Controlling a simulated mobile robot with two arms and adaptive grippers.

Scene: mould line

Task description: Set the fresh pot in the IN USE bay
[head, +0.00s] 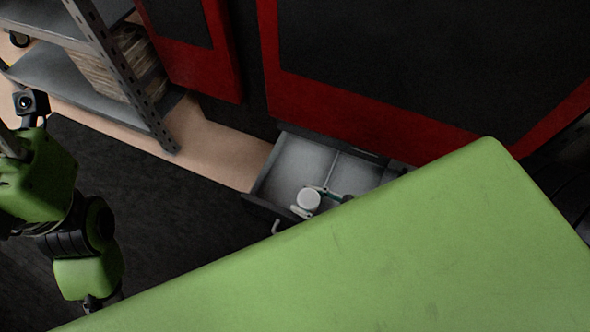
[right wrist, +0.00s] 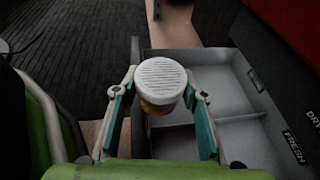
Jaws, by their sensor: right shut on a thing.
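The pot (right wrist: 160,82) has a white ribbed lid and an amber body. My right gripper (right wrist: 160,88) is shut on it, with a teal-padded finger on each side. In the head view the pot's white lid (head: 308,198) shows over the open drawer (head: 262,184). In the right wrist view the pot overlaps the drawer's far compartment and its divider; I cannot tell its height above the floor. A label reading FRESH (right wrist: 294,146) marks the nearer compartment. The far compartment's label (right wrist: 256,80) is unreadable. My left gripper (head: 92,299) shows only in part at the lower left.
The drawer's visible compartment floors look empty. A large green surface (head: 400,250) fills the head view's lower right and hides part of the drawer. Red and black cabinet fronts (head: 370,115) stand behind it. A grey metal shelf (head: 60,80) is at upper left.

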